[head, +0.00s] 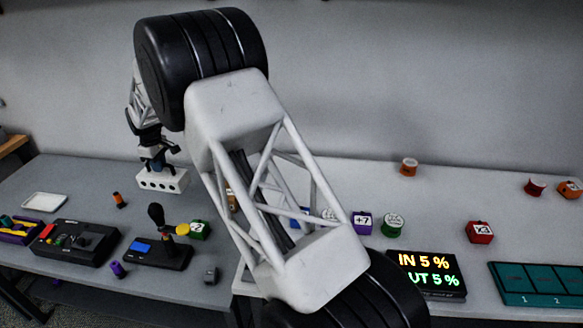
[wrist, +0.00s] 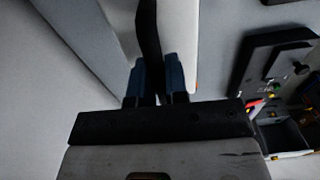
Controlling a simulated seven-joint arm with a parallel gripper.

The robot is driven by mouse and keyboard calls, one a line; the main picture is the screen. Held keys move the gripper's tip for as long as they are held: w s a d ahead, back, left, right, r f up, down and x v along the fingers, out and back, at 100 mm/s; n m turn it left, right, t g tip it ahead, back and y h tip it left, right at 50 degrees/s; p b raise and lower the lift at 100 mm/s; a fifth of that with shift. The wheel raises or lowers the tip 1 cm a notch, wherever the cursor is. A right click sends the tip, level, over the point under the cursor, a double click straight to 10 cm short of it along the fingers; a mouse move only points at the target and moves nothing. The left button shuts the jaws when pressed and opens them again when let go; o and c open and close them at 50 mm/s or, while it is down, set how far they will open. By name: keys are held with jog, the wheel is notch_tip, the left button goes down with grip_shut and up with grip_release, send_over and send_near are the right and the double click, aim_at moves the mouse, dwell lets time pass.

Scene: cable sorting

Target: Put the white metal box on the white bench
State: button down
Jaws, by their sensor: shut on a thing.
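The white metal box (head: 162,181), with a row of dark holes along its front, is at the back of the left part of the pale bench (head: 85,183) in the head view. My gripper (head: 157,163) is above it, shut on it from the top. The box looks level; I cannot tell whether its underside touches the bench. In the wrist view my gripper (wrist: 157,85) shows two blue fingertips with a dark strip between them, and a pale surface beyond, likely the box (wrist: 181,40).
A black joystick unit (head: 160,250), a black console (head: 75,243), a white tray (head: 44,202) and an orange spool (head: 119,200) are on the left bench. A lit display (head: 427,275), several spools and a green numbered tray (head: 540,284) are on the right. My arm hides the middle.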

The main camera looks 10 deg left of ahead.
jog(key=shift+r, duration=0.1)
jog(key=w+d+r, duration=0.3)
jog(key=d, duration=1.3)
jog(key=w+d+r, duration=0.3)
jog(key=d+r, duration=0.1)
jog(key=d, duration=1.2)
jog(key=w+d+r, duration=0.4)
jog(key=d, duration=1.2)
jog(key=shift+n, duration=0.3)
jog(key=shift+r, duration=0.1)
notch_tip(320, 180, down, 6)
jog(key=shift+f, duration=0.25)
jog(key=shift+f, duration=1.8)
